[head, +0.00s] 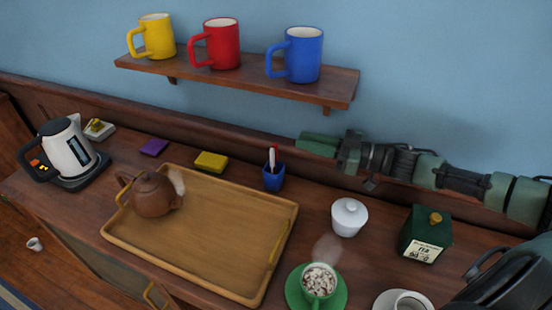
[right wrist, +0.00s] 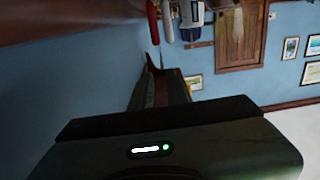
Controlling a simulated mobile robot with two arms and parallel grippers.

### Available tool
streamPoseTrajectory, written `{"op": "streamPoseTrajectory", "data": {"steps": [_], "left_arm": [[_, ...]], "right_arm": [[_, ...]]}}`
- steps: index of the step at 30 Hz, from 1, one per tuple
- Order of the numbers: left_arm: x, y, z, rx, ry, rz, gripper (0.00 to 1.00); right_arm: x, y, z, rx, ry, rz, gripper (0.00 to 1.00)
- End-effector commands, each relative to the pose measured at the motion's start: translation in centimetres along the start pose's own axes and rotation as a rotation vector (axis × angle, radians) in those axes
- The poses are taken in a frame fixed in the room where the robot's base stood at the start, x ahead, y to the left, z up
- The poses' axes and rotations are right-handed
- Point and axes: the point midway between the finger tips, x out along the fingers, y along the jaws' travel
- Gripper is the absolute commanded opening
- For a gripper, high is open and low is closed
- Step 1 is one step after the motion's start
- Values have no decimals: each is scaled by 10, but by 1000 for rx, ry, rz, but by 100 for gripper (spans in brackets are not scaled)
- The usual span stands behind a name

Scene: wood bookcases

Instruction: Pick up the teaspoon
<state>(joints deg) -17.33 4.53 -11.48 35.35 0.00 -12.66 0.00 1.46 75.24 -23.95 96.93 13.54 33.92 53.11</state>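I cannot make out a teaspoon for certain in either view. A blue cup (head: 274,178) behind the tray holds upright thin things, one red and one white; the red stick (right wrist: 153,20) and the white stick (right wrist: 168,22) show at the top of the right wrist view. My right gripper (head: 318,145) is near the wall, to the right of and above this cup, pointing left, apart from it. Its fingers also show in the right wrist view (right wrist: 163,88), with nothing seen between them; their opening is unclear. My left gripper is not in view.
A wooden tray (head: 220,283) carries a brown teapot (head: 153,195). A kettle (head: 70,150) stands left. Above, a shelf (head: 240,78) holds three mugs.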

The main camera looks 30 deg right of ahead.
Motion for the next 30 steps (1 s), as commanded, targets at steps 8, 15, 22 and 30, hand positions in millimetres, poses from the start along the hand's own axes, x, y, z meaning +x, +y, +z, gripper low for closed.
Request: {"op": "streamPoseTrajectory", "data": {"steps": [8, 15, 22, 30], "left_arm": [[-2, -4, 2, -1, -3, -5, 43], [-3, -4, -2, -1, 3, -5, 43], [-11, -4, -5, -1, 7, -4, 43], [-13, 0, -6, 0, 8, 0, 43]], "right_arm": [[6, 0, 45, -2, 6, 0, 16], [22, 0, 45, -2, 3, 0, 16], [59, 0, 43, 0, 5, 0, 16], [76, 0, 46, -2, 0, 0, 16]]}}
